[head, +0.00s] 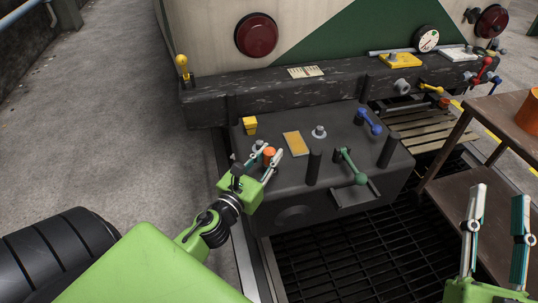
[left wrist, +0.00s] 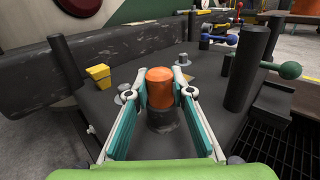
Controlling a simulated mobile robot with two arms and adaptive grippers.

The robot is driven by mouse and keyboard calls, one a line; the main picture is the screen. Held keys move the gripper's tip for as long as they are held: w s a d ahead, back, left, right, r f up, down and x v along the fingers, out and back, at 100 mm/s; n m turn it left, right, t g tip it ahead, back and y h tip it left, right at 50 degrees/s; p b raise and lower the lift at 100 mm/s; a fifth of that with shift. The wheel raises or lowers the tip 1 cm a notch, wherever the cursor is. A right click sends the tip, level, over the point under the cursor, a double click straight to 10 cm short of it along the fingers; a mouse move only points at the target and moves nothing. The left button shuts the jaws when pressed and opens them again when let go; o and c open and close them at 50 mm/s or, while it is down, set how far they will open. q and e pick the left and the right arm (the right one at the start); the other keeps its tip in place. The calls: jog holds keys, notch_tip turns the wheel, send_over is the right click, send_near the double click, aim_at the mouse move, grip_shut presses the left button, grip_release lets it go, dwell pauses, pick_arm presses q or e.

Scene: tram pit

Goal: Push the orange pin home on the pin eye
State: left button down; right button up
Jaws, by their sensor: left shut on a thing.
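The orange pin (left wrist: 160,88) stands upright in the left wrist view, its lower end at a dark round collar, likely the pin eye (left wrist: 160,118). How deep the pin sits in it I cannot tell. My left gripper (left wrist: 162,84) is shut on the orange pin, one finger on each side. In the head view the pin's orange top (head: 269,153) shows between the left gripper's fingers (head: 268,158), above the left part of the dark coupler box. My right gripper (head: 499,205) is open and empty at the lower right, away from the box.
The dark box (head: 285,190) carries a yellow block (head: 250,125), a yellow plate (head: 296,143), a grey knob (head: 319,132), a blue lever (head: 368,121), a green lever (head: 352,168) and black posts (head: 313,167). A brown shelf (head: 490,160) stands right. A dark grate (head: 340,255) lies below.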

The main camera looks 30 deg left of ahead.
pick_arm(q)
jog(key=c, duration=1.7)
grip_release()
jog(key=shift+f, duration=0.15)
jog(key=s+d, duration=0.1)
jog(key=s, duration=1.1)
